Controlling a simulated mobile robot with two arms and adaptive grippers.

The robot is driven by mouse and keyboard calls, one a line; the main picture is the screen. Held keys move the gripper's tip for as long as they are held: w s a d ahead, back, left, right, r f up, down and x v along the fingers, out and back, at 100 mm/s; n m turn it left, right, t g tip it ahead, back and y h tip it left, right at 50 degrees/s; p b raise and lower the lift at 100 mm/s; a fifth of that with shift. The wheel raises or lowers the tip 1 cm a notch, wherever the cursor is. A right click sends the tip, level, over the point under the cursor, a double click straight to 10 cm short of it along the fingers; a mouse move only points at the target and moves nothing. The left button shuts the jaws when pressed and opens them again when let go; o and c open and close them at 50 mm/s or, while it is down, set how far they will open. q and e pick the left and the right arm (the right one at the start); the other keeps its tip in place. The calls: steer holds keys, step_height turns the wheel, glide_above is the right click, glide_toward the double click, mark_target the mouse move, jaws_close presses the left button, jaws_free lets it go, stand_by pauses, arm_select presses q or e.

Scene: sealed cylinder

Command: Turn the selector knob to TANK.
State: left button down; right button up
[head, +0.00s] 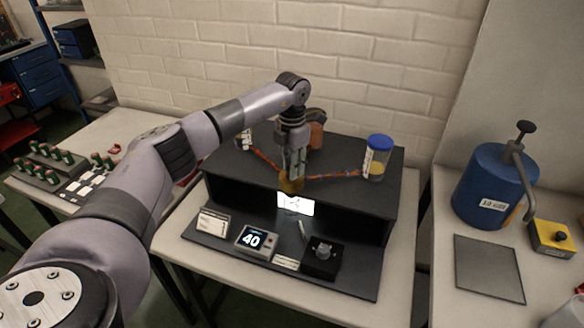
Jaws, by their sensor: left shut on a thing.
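A small brass-coloured knob (289,187) sits at the top front edge of a dark two-level stand, where two reddish-orange tubes meet. I take it for the selector knob; its markings cannot be read. My left gripper (294,173) points down and is shut on it, hiding most of it. A bright white label (295,204) with dark marks is just below on the stand's front. My right gripper is not in view.
A blue-lidded jar (377,158) stands right on the stand (345,195). On the lower shelf are a display reading 40 (251,240) and a black box with a grey knob (322,259). A blue tank (493,187) and a yellow box (552,238) stand on the right table.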

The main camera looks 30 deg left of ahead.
arm_select(q)
steer(key=shift+r+m, duration=0.1)
steer(key=shift+m, duration=0.2)
stand_by(0.4)
steer(key=c, duration=1.3)
jaws_free()
steer(key=shift+c, duration=0.2)
steer(key=shift+r, duration=0.15)
step_height(320, 180, up, 12)
steer(key=shift+f, duration=0.2)
